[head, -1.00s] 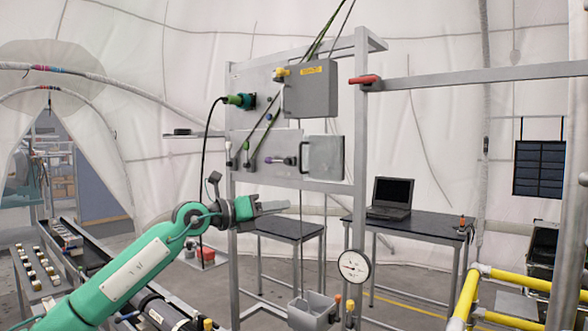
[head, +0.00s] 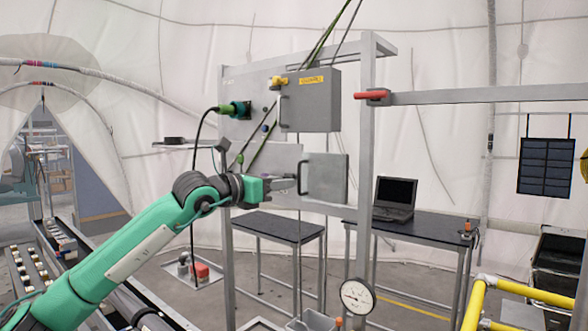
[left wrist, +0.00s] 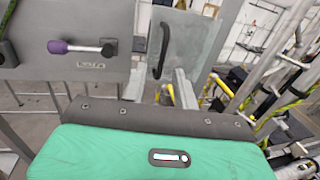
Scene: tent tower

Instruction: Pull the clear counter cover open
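The counter cover appears as a grey, faintly see-through panel (head: 330,180) on the metal rack, with a dark upright bar handle at its left side. In the left wrist view the panel (left wrist: 192,42) stands ahead, and its black handle (left wrist: 161,50) runs upright beyond the fingers. My left gripper (head: 292,184) points right, its fingertips close to the handle in the head view. In the left wrist view my left gripper's fingers (left wrist: 160,88) are apart with nothing between them. I cannot tell whether they touch the handle. My right gripper is not in view.
A grey box (head: 311,102) with a yellow label sits above the cover. A purple-ended lever (left wrist: 80,47) is left of the handle. A rack post (head: 364,200) and red-handled bar (head: 371,95) stand right. A round gauge (head: 356,296) is below; a laptop (head: 394,198) sits behind.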

